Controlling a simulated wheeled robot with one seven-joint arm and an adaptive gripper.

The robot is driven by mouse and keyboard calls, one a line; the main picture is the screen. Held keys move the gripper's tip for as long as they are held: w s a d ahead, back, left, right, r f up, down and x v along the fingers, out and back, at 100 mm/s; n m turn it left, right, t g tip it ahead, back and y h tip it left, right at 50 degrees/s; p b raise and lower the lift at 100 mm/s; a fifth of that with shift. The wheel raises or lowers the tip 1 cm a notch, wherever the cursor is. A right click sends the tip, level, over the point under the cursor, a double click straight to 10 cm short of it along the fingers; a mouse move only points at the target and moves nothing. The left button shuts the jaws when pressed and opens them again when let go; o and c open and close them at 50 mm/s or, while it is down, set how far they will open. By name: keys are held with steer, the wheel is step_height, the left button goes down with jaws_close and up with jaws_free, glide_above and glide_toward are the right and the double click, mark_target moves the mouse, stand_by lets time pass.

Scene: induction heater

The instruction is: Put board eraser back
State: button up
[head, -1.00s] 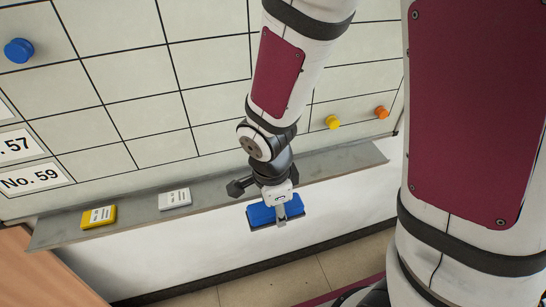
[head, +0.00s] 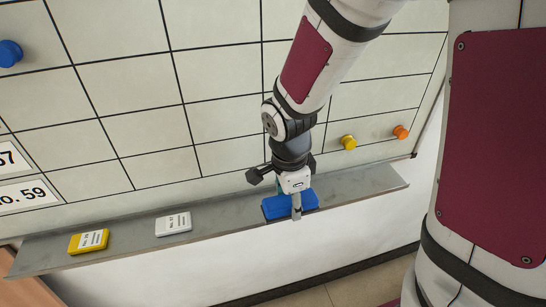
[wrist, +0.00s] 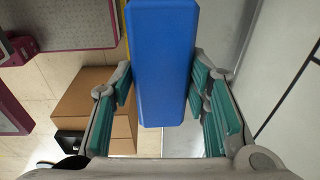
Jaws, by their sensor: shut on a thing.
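The blue board eraser (head: 290,205) is held in my gripper (head: 296,207), which is shut on it. In the head view it overlaps the grey tray ledge (head: 355,186) below the whiteboard, at the ledge's right part. I cannot tell whether it touches the ledge. In the wrist view the eraser (wrist: 162,65) lies lengthwise between the green-padded fingers (wrist: 165,95). Its underside is hidden.
A yellow eraser-like block (head: 88,241) and a white one (head: 173,224) lie on the ledge to the left. Yellow (head: 348,142) and orange (head: 400,132) magnets are on the board at right. The ledge's right end is clear. A cardboard box (wrist: 95,105) stands below.

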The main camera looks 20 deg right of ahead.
steer(key=w+d, duration=0.1)
steer(key=w, duration=0.2)
steer(key=w+d, duration=0.1)
steer(key=w, duration=0.1)
steer(key=shift+w+d+f, duration=0.25)
steer(key=shift+d+f, duration=0.05)
steer(key=shift+w+d+f+p, duration=0.1)
steer(key=shift+w+f+p, duration=0.1)
steer(key=shift+f, duration=0.7)
steer(key=shift+w+f+p, duration=0.1)
steer(key=shift+f+p, duration=0.05)
steer(key=shift+f, duration=0.7)
steer(key=shift+f, duration=0.1)
steer(key=o, duration=0.7)
steer(key=shift+o, duration=0.2)
